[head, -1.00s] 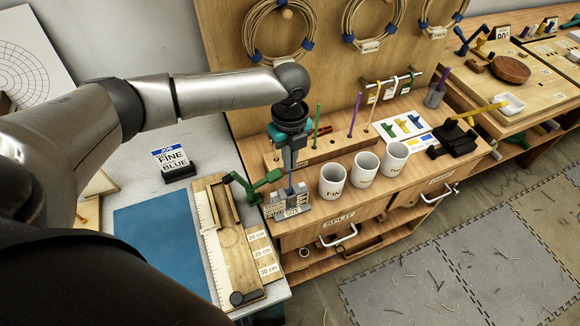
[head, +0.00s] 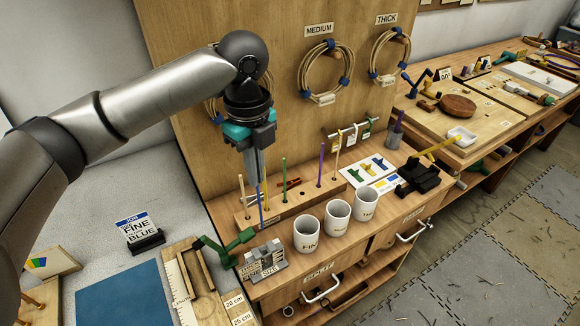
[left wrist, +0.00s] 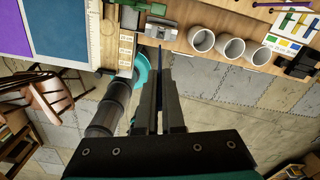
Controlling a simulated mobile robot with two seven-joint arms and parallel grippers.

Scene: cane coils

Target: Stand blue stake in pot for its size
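My left gripper (head: 257,175) is shut on the thin blue stake (head: 261,214), which hangs upright with its lower end free. The stake also shows between the fingers in the left wrist view (left wrist: 161,58). Its end appears above the grey size gauge (head: 262,263), clear of it. Three white pots stand in a row right of the gauge: the one lettered FINE (head: 307,234), the middle pot (head: 338,218) and the far pot (head: 365,206). All look empty. The job card (head: 137,227) reads FINE BLUE. My right gripper is out of view.
A wooden rack (head: 300,205) behind the pots holds several upright stakes. A green clamp-like tool (head: 228,247) lies left of the gauge. A black block (head: 418,176) stands right of the pots. Cane coils (head: 326,72) hang on the board behind.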

